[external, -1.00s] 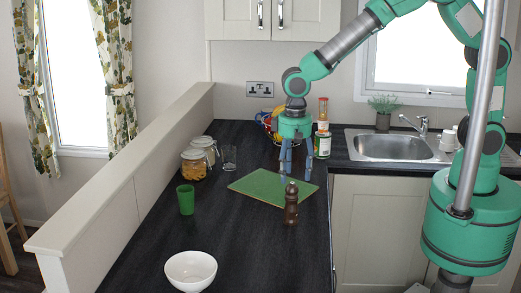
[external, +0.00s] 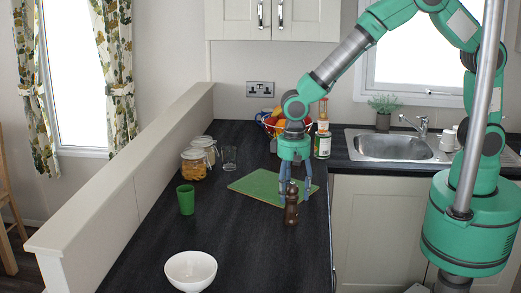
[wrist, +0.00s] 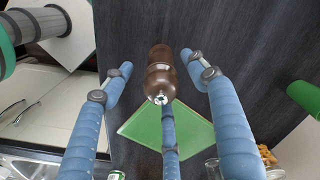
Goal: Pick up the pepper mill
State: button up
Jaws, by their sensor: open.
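The pepper mill (external: 291,206) is dark brown and stands upright on the dark worktop, by the near right corner of a green board. In the wrist view the pepper mill (wrist: 160,76) is seen from above, its metal top knob towards the camera. My gripper (external: 292,190) points down just above and behind the mill in the external view. Its blue fingers are spread and empty. In the wrist view the fingers of my gripper (wrist: 160,80) lie around the mill's outline, with one finger below it in the picture. I cannot tell whether any finger touches the mill.
The green board (external: 250,187) lies flat beside the mill. A green cup (external: 186,200), a white bowl (external: 190,271), a glass (external: 229,158) and jars (external: 194,164) stand to the left. The worktop's right edge is close.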

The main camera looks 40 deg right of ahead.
aim_at(291, 209)
jog(key=shift+f, duration=0.95)
jog(key=shift+w+f+b, duration=0.15)
jog(key=shift+f+b, duration=0.15)
jog(key=shift+f, duration=2.35)
jog(key=c, duration=1.4)
jog(key=shift+r, duration=0.15)
